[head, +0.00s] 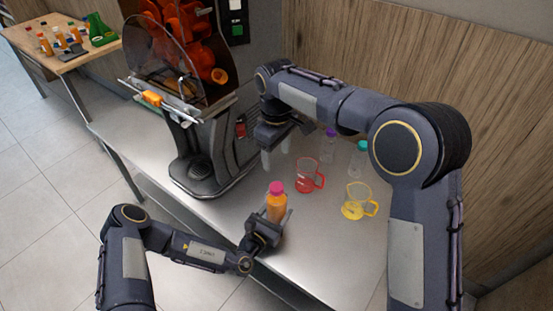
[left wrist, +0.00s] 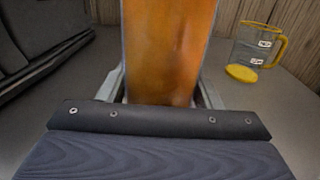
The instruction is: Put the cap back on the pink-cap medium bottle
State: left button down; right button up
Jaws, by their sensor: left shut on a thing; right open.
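The medium bottle (head: 275,207) holds orange juice and stands upright near the table's front edge. Its pink cap (head: 277,187) sits at the top of its neck; whether it is fully tightened I cannot tell. My left gripper (head: 276,222) is shut around the lower part of the bottle. In the left wrist view the orange bottle (left wrist: 168,50) stands between the fingers, and its top is out of frame. My right gripper (head: 276,152) is open and empty, behind and above the bottle, near the juicer, not touching the cap.
The juicer (head: 205,150) stands left of the bottle. A red jug (head: 309,176) and a yellow jug (head: 357,202) stand to the right. A purple-cap bottle (head: 328,147) and a teal-cap bottle (head: 359,158) stand behind. A wooden table (head: 45,50) with small bottles is far left.

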aim_at(271, 219)
pick_arm(q)
jog(key=shift+c, duration=1.8)
grip_release()
jog(key=v, duration=0.7)
jog(key=shift+s+a+b, duration=0.2)
jog(key=shift+s+b, duration=0.15)
jog(key=shift+b, duration=0.05)
jog(key=shift+r, duration=0.1)
